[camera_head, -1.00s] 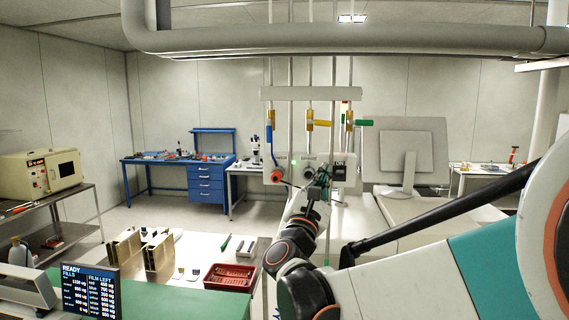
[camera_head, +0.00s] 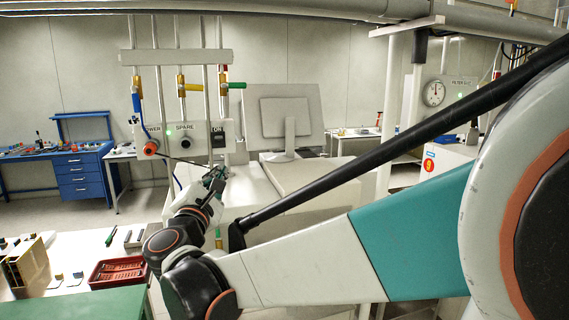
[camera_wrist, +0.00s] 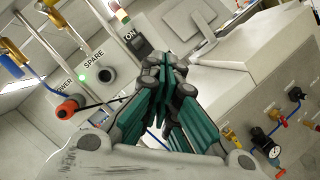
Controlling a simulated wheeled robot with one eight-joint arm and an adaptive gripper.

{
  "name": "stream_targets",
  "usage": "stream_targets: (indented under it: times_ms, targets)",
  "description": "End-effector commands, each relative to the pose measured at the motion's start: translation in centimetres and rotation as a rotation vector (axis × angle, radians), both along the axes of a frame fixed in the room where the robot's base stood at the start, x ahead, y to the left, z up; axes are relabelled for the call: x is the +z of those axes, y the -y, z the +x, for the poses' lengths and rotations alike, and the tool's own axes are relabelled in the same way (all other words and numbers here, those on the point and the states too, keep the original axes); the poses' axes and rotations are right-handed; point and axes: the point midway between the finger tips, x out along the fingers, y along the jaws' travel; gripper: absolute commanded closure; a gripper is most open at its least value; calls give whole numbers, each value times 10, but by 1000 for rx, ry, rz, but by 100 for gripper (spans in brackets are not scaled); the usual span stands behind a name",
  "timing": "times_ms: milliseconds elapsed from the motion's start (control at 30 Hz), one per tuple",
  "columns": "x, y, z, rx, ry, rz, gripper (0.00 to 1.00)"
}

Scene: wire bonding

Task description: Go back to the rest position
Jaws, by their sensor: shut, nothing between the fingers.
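My gripper (camera_head: 214,178) shows in the head view at the end of my arm, in front of the white utility panel (camera_head: 190,139). In the wrist view my gripper (camera_wrist: 160,62) has its teal-padded fingers drawn together, with nothing held between them. The panel also shows in the wrist view, with the labels POWER, SPARE and ON. My gripper appears apart from the panel.
A red basket (camera_head: 120,270) and brass magazines (camera_head: 26,264) stand on the white bench at lower left. A monitor (camera_head: 287,117) stands behind my arm. Valves and a gauge (camera_wrist: 272,150) are at lower right in the wrist view. A round gauge (camera_head: 433,93) hangs at right.

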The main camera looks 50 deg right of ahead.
Motion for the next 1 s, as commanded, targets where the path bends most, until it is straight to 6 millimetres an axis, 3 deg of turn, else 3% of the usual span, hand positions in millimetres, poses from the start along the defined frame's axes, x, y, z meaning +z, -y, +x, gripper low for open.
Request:
stream_targets:
  times_ms: [33,267,467,600,800,1000]
  targets:
    - [-29,0,-13,6,28,108,100]
    - [-139,-16,-56,1,162,652,100]
    - [-233,-62,-94,-52,266,1122,100]
    - [-291,-109,-120,-113,326,1449,100]
    - [-345,-177,-151,-225,384,1846,100]
    - [-362,-215,-166,-298,403,2045,100]
